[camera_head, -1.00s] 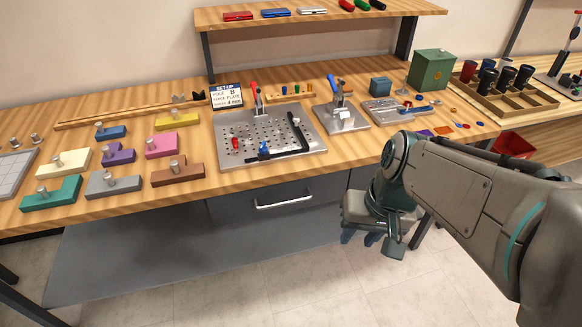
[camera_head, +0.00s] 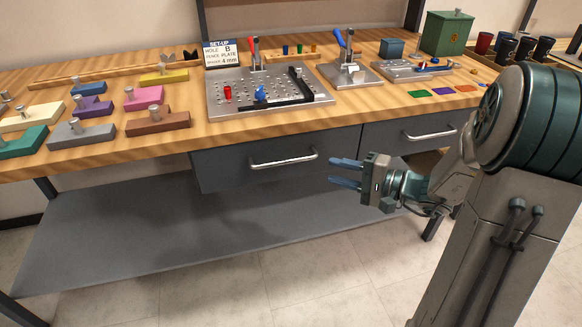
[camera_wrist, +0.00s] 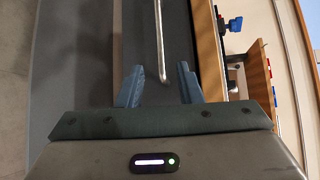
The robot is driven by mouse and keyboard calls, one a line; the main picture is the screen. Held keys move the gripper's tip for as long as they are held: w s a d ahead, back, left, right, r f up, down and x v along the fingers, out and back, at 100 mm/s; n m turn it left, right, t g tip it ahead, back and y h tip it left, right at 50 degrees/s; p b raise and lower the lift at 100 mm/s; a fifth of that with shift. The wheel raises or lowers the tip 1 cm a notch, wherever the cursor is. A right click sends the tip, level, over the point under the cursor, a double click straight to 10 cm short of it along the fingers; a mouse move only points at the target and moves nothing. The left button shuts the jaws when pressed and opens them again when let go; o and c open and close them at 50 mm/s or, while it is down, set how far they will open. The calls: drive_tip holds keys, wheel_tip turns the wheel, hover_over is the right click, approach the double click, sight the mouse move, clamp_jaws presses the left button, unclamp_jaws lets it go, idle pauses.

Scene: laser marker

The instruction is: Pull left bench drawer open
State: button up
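The left bench drawer (camera_head: 225,166) is a dark grey front under the wooden bench top, with a silver bar handle (camera_head: 283,160). It looks shut or nearly shut; I cannot tell exactly. My gripper (camera_head: 345,174) is to the right of the handle, a little lower, with its two blue fingers pointing left and apart. In the wrist view, my gripper's fingers (camera_wrist: 161,86) are open and empty. The handle bar (camera_wrist: 160,40) runs down between their lines, ahead of the fingertips, and no contact shows.
The bench top (camera_head: 350,103) above holds a perforated plate (camera_head: 215,105), clamps and coloured blocks. A grey lower shelf (camera_head: 150,235) lies below, with open space under the drawers.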

sight(291, 161)
drive_tip(key=b+x, duration=0.1)
drive_tip(key=x, duration=1.2)
drive_tip(key=shift+s+a, duration=0.1)
clamp_jaws()
